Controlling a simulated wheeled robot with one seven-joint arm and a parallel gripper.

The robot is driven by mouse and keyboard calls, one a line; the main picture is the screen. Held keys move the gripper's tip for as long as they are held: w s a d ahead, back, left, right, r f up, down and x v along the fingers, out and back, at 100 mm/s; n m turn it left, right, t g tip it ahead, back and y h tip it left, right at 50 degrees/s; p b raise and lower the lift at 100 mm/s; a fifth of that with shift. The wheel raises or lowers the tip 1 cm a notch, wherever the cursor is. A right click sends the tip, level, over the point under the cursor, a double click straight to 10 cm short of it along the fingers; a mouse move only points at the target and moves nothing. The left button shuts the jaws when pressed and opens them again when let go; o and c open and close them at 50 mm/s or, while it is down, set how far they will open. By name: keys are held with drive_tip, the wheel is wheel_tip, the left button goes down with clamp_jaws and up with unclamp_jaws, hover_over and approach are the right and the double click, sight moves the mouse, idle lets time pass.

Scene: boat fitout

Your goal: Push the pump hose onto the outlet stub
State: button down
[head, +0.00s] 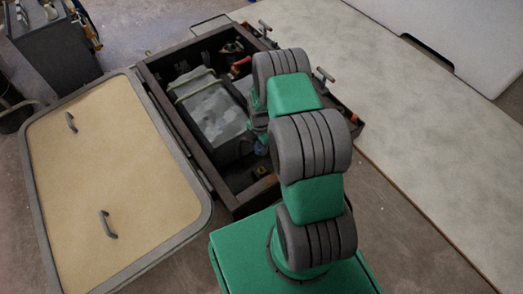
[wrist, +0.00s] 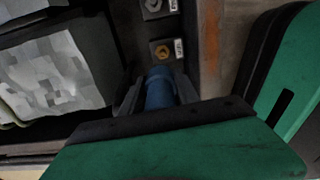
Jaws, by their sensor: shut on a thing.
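My gripper (wrist: 158,92) is shut on a blue cylinder that looks like the pump hose (wrist: 158,82), between its two dark fingers. The far end of the hose points at a brass-coloured round fitting (wrist: 162,52) on a dark square plate with a small white label. A grey fitting (wrist: 153,5) with its own label sits beyond it. I cannot tell which is the outlet stub, nor whether hose and brass fitting touch. In the head view my arm covers most of the gripper; a bit of blue hose (head: 261,149) shows inside the dark locker.
The open locker (head: 222,197) has dark raised walls close to the gripper. A grey strapped box (head: 212,112) fills its left part; it also shows in the wrist view (wrist: 50,75). A tan hatch lid (head: 115,165) lies open at left. A pale deck (head: 400,130) spreads at right.

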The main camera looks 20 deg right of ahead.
wheel_tip(320, 180, down, 2)
drive_tip(key=n, duration=0.1)
drive_tip(key=b, duration=0.8)
hover_over(262, 167)
wheel_tip(262, 167, down, 10)
drive_tip(key=shift+a+r, duration=0.15)
drive_tip(key=shift+d, duration=0.2)
drive_tip(key=shift+f+b, duration=0.95)
drive_tip(key=shift+f, duration=0.1)
drive_tip(key=shift+f+b, duration=0.45)
drive_tip(key=shift+f, duration=1.5)
drive_tip(key=c, duration=0.8)
unclamp_jaws()
drive_tip(key=shift+c, duration=0.2)
